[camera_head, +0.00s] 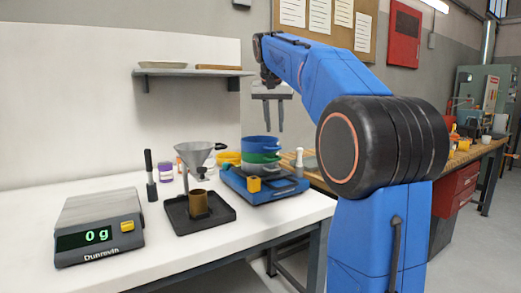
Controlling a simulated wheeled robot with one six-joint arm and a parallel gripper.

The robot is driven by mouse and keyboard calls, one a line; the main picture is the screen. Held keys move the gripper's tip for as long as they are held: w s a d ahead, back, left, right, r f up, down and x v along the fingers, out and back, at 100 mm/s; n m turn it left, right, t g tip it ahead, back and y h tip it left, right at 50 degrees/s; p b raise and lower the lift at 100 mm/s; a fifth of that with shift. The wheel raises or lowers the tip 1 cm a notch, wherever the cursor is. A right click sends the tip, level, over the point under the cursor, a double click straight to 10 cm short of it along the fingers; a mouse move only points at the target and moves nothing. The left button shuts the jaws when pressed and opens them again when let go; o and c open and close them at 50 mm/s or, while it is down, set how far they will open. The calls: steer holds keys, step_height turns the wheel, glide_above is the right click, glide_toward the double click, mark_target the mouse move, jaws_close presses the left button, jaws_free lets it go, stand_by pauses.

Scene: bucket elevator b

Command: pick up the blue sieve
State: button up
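The blue sieve (260,143) is the top ring of a stack near the right end of the white bench. A green sieve (261,157) sits directly under it, with a pale pan (258,167) below. The stack is on or just behind a blue machine base (290,189); I cannot tell which. My gripper (274,130) points down in front of or above the stack. Its two thin fingers are apart with nothing between them, and their tips appear close to the blue sieve's rim. I cannot tell how far they are from it in depth.
A metal funnel (195,155) stands over a brass cup (198,204) on a black tray (180,222), left of the stack. A scale (98,229) reading 0 g is at the front left. A white-topped bottle (299,157) stands right of the stack. A shelf (190,73) hangs behind.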

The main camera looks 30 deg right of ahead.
mark_target(278, 140)
steer(key=shift+d+x, duration=0.15)
steer(key=shift+x, duration=1.3)
steer(key=shift+d+x, duration=0.1)
steer(key=shift+x, duration=1.35)
steer(key=shift+s+r, duration=0.1)
steer(key=shift+s, duration=0.1)
jaws_close()
